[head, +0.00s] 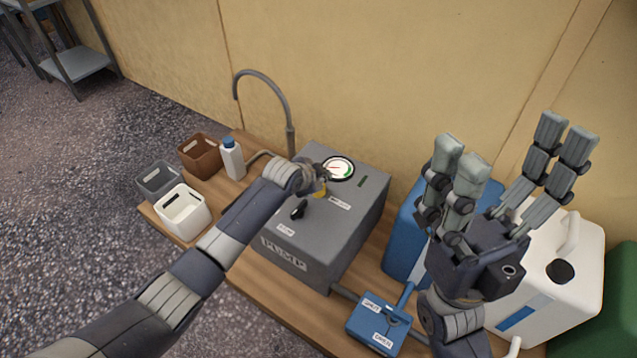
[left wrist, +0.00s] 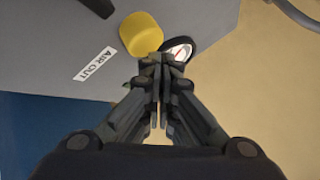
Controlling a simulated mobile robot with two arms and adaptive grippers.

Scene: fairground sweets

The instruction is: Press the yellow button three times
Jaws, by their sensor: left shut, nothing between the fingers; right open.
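The yellow button (left wrist: 141,34) is a round yellow cap on top of the grey pump box (head: 312,240). A label reading "AIR OUT" (left wrist: 94,63) lies beside it. In the head view only a bit of the yellow button (head: 320,192) shows, beside my left gripper (head: 321,177), which covers part of it. My left gripper is shut and empty, its fingertips close to the button in the left wrist view (left wrist: 163,58). I cannot tell whether they touch it. My right gripper (head: 508,190) is open and empty, raised over the right side of the bench.
A round gauge (head: 340,167) and a black knob (head: 298,209) are on the pump box. A blue valve box (head: 378,325), a blue container (head: 404,240) and a white canister (head: 548,290) stand to the right. Bins (head: 184,211) and a bottle (head: 232,158) stand left.

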